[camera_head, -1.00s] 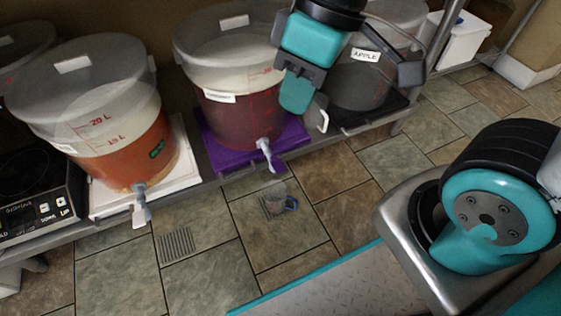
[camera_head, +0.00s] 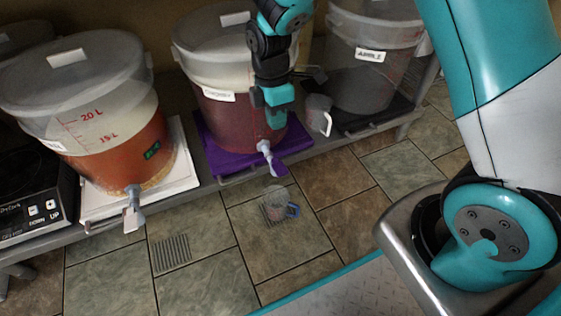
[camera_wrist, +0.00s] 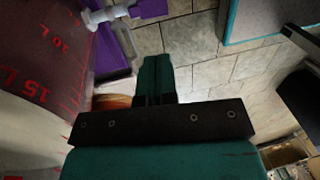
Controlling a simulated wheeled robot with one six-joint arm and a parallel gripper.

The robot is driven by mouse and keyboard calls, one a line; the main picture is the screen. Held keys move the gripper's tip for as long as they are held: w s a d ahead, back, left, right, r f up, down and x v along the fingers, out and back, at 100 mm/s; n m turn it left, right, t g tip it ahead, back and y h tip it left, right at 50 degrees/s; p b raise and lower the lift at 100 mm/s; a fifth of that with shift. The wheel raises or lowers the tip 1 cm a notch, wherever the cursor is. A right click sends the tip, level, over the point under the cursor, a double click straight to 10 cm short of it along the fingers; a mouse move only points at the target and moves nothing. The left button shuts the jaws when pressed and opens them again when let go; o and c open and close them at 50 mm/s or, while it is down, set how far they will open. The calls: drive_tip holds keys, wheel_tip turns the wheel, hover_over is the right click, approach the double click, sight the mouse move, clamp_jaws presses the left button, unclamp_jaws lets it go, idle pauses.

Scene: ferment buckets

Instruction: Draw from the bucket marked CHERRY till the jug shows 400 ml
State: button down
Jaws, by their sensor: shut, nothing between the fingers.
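The bucket (camera_head: 232,115) with dark red liquid stands at the middle of the shelf on a purple mat (camera_head: 213,152). Its label (camera_head: 218,95) is small and hard to read, possibly CHERRY. Its pale tap (camera_head: 265,150) points down at the front; the tap also shows at the top of the wrist view (camera_wrist: 98,16). A clear jug with a blue handle (camera_head: 277,204) stands on the floor below; its level cannot be read. My gripper (camera_head: 277,120) is shut and empty, in front of the red bucket's right side, above the tap. Its closed fingers show in the wrist view (camera_wrist: 154,72).
A bucket of orange liquid (camera_head: 118,150) stands at left on a white board. A grey bucket labelled APPLE (camera_head: 372,85) stands at right on a dark mat. A clear jug with a white handle (camera_head: 317,114) sits between buckets. A floor grate (camera_head: 172,253) lies at left; surrounding tiles are clear.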

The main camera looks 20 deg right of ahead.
sight(281, 172)
drive_tip(key=f+b, duration=0.3)
drive_tip(key=f, duration=0.1)
drive_tip(key=s+f+b, duration=0.1)
drive_tip(key=f+b, duration=0.2)
drive_tip(key=f, duration=0.2)
drive_tip(key=s+f+b, duration=0.1)
drive_tip(key=f+b, duration=0.1)
drive_tip(key=f, duration=0.2)
drive_tip(key=shift+s+f+b, duration=0.25)
drive_tip(key=shift+f+b, duration=0.15)
drive_tip(key=shift+a, duration=0.1)
